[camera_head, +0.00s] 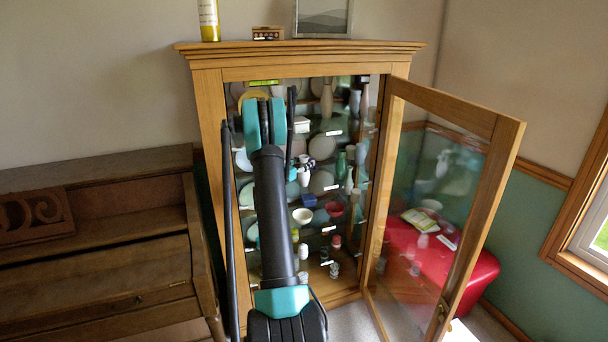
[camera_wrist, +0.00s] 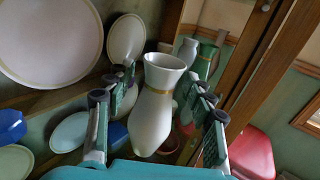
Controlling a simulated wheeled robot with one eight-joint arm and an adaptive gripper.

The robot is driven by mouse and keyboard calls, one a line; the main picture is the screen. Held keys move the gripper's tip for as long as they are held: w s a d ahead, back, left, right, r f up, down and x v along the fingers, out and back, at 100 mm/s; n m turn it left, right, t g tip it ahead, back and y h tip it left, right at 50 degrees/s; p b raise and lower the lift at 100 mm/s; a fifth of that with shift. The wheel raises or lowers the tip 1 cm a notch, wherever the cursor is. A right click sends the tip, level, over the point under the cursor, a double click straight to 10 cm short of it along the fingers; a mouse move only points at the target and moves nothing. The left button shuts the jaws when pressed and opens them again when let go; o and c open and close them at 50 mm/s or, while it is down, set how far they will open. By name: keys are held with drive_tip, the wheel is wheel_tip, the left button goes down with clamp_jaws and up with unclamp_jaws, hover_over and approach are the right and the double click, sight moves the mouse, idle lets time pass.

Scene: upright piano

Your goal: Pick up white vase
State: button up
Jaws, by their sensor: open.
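The white vase (camera_wrist: 153,116) stands in the middle of the wrist view, tall and pale with a gold band below its flared mouth. It looks tilted in the picture. My gripper (camera_wrist: 159,92) is open, with one finger on each side of the vase and a gap showing at its upper part. I cannot tell for sure which white piece there is this vase.
White plates (camera_wrist: 52,38) and a blue cup (camera_wrist: 11,125) are left of the vase. A green vase (camera_wrist: 207,60) stands close behind on the right. The glass door (camera_head: 500,175) is swung open to the right. A piano (camera_head: 100,240) stands left of the cabinet.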

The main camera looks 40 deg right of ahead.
drive_tip(key=shift+w+d, duration=0.15)
drive_tip(key=shift+d, duration=0.2)
clamp_jaws()
idle(0.3)
